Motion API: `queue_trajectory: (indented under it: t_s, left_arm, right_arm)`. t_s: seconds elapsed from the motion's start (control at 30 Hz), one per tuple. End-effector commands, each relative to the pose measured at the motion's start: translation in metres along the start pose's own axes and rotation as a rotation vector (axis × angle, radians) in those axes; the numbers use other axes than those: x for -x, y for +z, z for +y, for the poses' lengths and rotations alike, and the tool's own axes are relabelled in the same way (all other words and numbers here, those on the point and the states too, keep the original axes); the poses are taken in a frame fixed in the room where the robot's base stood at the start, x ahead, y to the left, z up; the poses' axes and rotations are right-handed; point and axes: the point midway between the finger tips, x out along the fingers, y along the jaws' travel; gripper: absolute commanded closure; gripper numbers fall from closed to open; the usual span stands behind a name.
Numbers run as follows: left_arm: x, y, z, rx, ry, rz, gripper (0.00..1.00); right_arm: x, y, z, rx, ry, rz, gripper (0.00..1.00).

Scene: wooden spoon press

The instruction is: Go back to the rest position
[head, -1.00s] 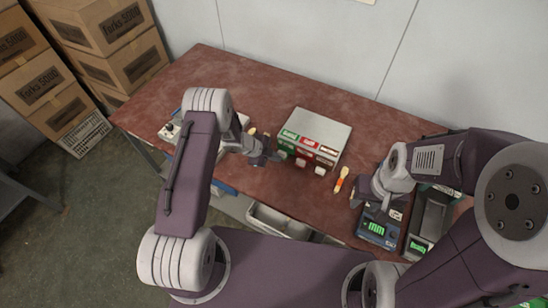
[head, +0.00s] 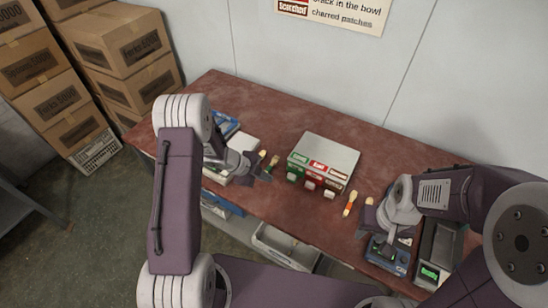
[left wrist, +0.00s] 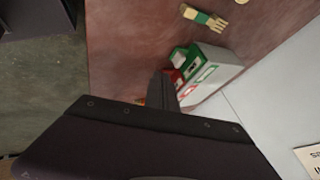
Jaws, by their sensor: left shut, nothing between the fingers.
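My left gripper (head: 262,171) is over the table's left part, beside the wooden utensils and left of the button box. Its fingers are together and empty; they also show in the left wrist view (left wrist: 163,90). My right gripper (head: 374,226) is over the right part, by a blue device (head: 387,256); I cannot tell whether its fingers are open. The grey-topped box (head: 328,157) has green, red and dark red front panels. Wooden utensils with coloured bands lie left of it (head: 273,162) and right of it (head: 350,203).
The reddish table (head: 250,95) stands against a pale wall with a sign (head: 335,12). A device with a green display (head: 430,270) is at the right. A blue tray (head: 226,123) is at the left. A pale bin (head: 285,245) is below the front edge. Cardboard boxes (head: 125,45) are stacked left.

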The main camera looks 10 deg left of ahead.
Motion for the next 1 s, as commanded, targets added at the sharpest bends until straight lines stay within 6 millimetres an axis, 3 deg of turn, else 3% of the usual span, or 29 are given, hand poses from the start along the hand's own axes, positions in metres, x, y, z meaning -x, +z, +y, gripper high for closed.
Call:
queue_trajectory:
  t_s: [0.2,0.27,0.37,0.43,0.5,0.57,0.67,0.73,0.8,0.9,1.0]
  left_arm:
    - [-0.002,-0.004,-0.002,-0.011,0.000,0.003,1.00]
    - [0.004,-0.011,-0.016,-0.045,-0.022,0.000,1.00]
    - [0.030,-0.043,-0.055,-0.120,-0.100,-0.007,1.00]
    - [0.058,-0.066,-0.085,-0.073,-0.200,-0.049,1.00]
    - [0.090,-0.075,-0.102,0.076,-0.307,-0.132,1.00]
    - [0.118,-0.072,-0.102,0.268,-0.383,-0.213,1.00]
    - [0.153,-0.058,-0.063,0.665,-0.442,-0.336,1.00]
    - [0.167,-0.051,-0.012,0.971,-0.423,-0.415,1.00]
    - [0.171,-0.051,0.042,1.251,-0.361,-0.486,1.00]
    - [0.169,-0.059,0.099,1.517,-0.255,-0.569,1.00]
    - [0.169,-0.070,0.128,1.672,-0.181,-0.618,1.00]
  right_arm:
    - [-0.001,0.000,0.000,0.000,0.000,0.000,0.63]
    - [-0.002,0.000,0.000,0.000,0.000,0.000,0.63]
    - [-0.006,0.001,0.000,0.000,0.000,0.000,0.63]
    - [-0.009,0.001,0.000,0.000,0.000,0.000,0.63]
    - [-0.012,0.001,0.000,0.000,0.000,0.000,0.63]
    - [-0.014,0.001,0.000,0.000,0.000,0.000,0.63]
    - [-0.016,0.002,0.000,0.000,0.000,0.000,0.63]
    - [-0.017,0.002,0.000,0.000,0.000,0.000,0.63]
    - [-0.016,0.002,0.000,0.000,0.000,0.000,0.63]
    - [-0.016,0.002,0.000,0.000,0.000,0.000,0.63]
    - [-0.016,0.002,0.000,0.000,0.000,0.000,0.63]
